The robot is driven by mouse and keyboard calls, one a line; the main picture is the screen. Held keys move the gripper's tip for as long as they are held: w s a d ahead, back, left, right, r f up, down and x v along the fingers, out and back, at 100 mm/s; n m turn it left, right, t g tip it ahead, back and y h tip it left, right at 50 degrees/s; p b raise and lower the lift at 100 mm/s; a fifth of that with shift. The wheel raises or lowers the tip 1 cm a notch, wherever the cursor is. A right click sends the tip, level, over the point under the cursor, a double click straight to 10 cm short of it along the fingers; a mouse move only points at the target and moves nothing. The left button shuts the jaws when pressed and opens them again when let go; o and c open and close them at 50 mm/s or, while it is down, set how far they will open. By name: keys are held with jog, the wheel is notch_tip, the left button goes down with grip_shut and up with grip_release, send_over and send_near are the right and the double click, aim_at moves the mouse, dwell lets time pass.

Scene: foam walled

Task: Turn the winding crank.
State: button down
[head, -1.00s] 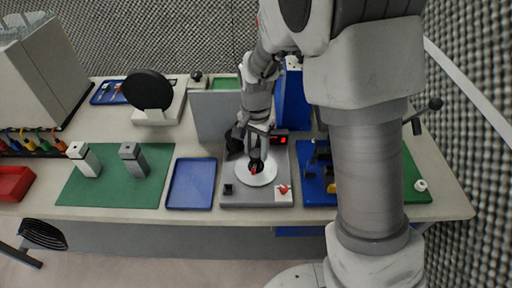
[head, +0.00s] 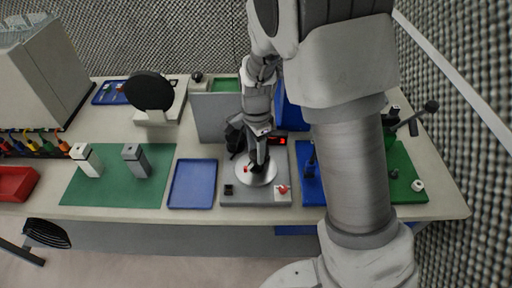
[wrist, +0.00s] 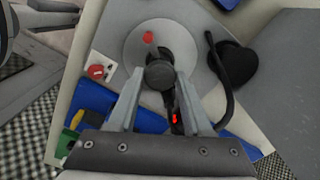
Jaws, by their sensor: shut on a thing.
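A pale round disc (head: 265,178) with a red mark (head: 246,169) sits on a grey base plate (head: 280,198) near the table's front middle. My gripper (head: 258,163) reaches down over the disc. In the wrist view, its two fingers are shut on the round dark knob (wrist: 160,75) of the winding crank. A dark part of the crank shows behind the knob over the disc (wrist: 135,40). The red mark (wrist: 148,37) lies just beyond the knob. The fingers hide part of the crank.
A red-lit display (head: 283,142) and a grey panel (head: 208,118) stand behind. A blue tray (head: 192,184) lies left. My arm covers part of the right boards.

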jog(key=shift+r+m+p, duration=0.1)
jog(key=shift+m+p, duration=1.65)
jog(key=shift+m, duration=1.15)
jog(key=shift+m+p, duration=1.3)
jog(key=shift+m, duration=0.4)
jog(key=shift+m+p, duration=0.35)
jog(key=shift+m, duration=0.15)
jog(key=shift+c, duration=1.7)
grip_release()
notch_tip(320, 180, up, 17)
jog(key=p, duration=0.1)
jog(key=shift+r, duration=0.15)
